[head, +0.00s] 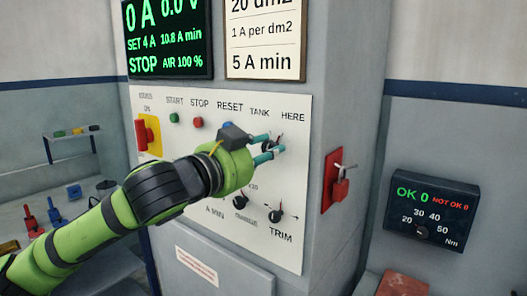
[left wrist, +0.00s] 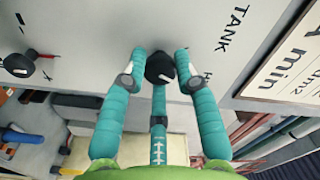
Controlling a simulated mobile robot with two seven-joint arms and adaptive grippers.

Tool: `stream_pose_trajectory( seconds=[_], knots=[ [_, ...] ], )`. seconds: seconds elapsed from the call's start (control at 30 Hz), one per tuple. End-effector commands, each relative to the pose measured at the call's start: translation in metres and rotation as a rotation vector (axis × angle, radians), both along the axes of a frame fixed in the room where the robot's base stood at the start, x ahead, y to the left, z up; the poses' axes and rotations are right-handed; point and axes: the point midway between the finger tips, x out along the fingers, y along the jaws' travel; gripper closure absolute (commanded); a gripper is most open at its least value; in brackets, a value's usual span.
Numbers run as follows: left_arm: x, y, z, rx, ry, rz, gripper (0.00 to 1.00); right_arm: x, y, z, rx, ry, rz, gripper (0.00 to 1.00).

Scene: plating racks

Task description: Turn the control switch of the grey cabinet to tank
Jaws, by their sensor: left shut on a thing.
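The grey cabinet (head: 345,60) carries a white control panel (head: 290,230). The control switch, a black knob (head: 278,144) below the labels TANK and HERE, is partly covered by my gripper in the head view. It shows in the left wrist view (left wrist: 160,67) between my fingertips, with a pale mark on it; I cannot tell surely which label it points at. My left gripper (head: 266,148) comes from the left, its teal fingers shut on the knob; the left wrist view (left wrist: 158,76) shows one on each side. My right gripper is not in view.
A green button (head: 174,118), a red button (head: 198,123) and a yellow-and-red switch (head: 148,135) sit left of the knob. Lower knobs (head: 276,215) sit below my gripper. A red lock (head: 340,188) sticks out on the right face. A dark torque display (head: 432,212) stands further right.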

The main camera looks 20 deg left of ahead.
Motion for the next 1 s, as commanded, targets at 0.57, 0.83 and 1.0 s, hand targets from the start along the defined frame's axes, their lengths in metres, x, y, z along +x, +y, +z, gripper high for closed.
stream_pose_trajectory(
  seconds=[0.57, 0.83, 1.0],
  knots=[
    [0.0003, -0.0004, 0.0007, -0.492, 0.177, -0.003, 1.0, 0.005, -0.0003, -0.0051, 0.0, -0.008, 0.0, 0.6],
    [0.0002, 0.0001, 0.0014, -0.697, 0.25, -0.001, 1.0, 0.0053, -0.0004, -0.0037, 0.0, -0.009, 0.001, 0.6],
    [0.0002, 0.0004, 0.0016, -0.79, 0.283, 0.0, 1.0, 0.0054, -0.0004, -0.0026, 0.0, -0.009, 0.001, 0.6]
  ],
)
